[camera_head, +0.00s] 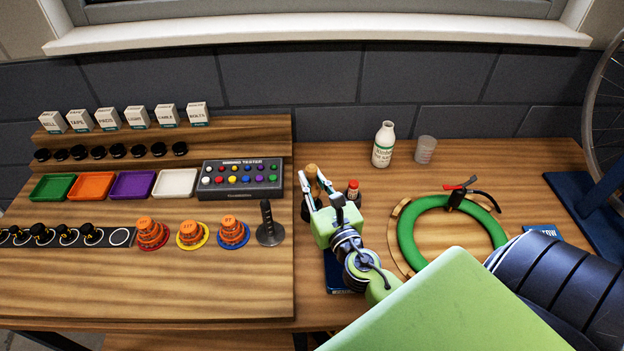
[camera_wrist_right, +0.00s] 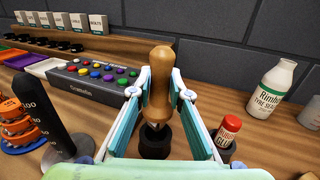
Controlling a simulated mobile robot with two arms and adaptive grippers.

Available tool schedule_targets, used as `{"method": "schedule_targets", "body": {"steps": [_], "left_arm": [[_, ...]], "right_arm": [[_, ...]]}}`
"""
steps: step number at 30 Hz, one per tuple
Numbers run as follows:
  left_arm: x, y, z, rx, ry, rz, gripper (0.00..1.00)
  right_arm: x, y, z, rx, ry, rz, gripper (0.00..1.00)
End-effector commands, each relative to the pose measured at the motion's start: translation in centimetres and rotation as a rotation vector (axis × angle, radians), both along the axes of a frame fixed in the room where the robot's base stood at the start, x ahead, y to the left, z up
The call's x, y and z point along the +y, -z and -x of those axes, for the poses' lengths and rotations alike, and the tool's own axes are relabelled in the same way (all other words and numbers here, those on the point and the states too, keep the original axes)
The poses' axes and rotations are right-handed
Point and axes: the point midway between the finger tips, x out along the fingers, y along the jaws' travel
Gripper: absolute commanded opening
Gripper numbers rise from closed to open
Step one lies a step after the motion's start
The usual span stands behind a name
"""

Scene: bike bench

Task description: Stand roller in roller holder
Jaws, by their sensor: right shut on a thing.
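The roller's rounded wooden handle (camera_wrist_right: 158,82) stands upright between the fingers of my right gripper (camera_wrist_right: 159,98) in the wrist view. My right gripper is shut on it. In the head view the wooden top (camera_head: 311,170) shows just beyond the right gripper (camera_head: 316,184). A black round cup, which looks like the roller holder (camera_wrist_right: 155,142), is directly below the handle. The roller's lower end meets the cup's mouth. I cannot tell how deep it sits or whether it rests on the bottom. My left gripper is not in view.
A red-capped glue bottle (camera_wrist_right: 229,131) stands in a dark cup close to the right. A white sealant bottle (camera_head: 384,145) and a cup (camera_head: 425,150) stand behind. A dark cone post (camera_head: 268,225) and tester box (camera_head: 240,179) are left. A green tyre ring (camera_head: 408,240) lies right.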

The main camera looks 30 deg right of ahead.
Motion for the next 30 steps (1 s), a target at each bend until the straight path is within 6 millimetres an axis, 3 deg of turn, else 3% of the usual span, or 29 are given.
{"method": "schedule_targets", "body": {"steps": [30], "left_arm": [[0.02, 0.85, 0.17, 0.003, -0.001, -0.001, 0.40]], "right_arm": [[0.00, 0.83, -0.02, -0.001, 0.000, 0.000, 0.00]]}}
